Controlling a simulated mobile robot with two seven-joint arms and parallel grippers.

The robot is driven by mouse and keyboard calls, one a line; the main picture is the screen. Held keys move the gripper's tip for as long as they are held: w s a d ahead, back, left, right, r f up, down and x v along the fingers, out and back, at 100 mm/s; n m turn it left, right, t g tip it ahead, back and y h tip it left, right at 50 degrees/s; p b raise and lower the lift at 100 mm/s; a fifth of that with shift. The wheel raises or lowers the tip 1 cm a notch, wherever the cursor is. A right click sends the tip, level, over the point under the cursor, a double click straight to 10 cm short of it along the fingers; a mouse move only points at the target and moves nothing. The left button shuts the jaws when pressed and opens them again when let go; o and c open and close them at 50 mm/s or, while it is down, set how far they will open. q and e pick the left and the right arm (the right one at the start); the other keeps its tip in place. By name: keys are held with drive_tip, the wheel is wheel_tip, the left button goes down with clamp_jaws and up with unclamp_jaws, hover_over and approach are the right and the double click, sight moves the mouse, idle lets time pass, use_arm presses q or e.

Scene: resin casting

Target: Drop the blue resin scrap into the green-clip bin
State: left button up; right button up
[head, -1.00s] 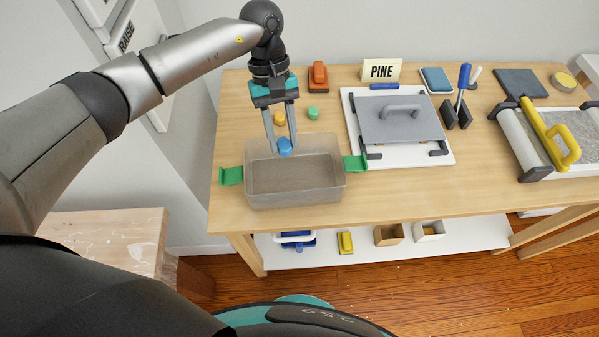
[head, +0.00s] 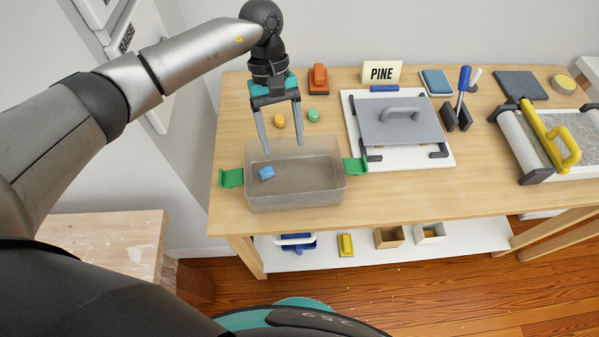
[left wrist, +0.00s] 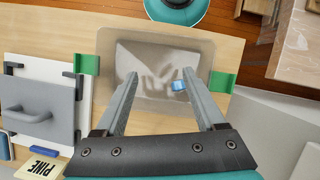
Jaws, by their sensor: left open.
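The blue resin scrap (head: 267,173) lies inside the bin with green clips (head: 325,200), toward the bin's left end. The bin is a translucent grey tub on the table, with a green clip at each end. My left gripper (head: 284,148) is open and empty above the back left part of the bin. In the left wrist view the scrap (left wrist: 180,86) shows beside one finger of the open gripper (left wrist: 158,80), with the bin (left wrist: 125,50) below. My right gripper is not in view.
Yellow (head: 279,121) and green (head: 313,115) pieces lie behind the bin. A grey plate with a handle (head: 400,120) on a white board, and the PINE sign (head: 381,71), stand to the right. Bare table (head: 420,190) lies right of the bin.

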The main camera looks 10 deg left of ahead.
use_arm(q)
drive_tip(key=v, duration=1.4)
drive_tip(key=shift+r+b, duration=0.25)
drive_tip(key=shift+b, duration=0.1)
drive_tip(key=shift+s+f, duration=0.1)
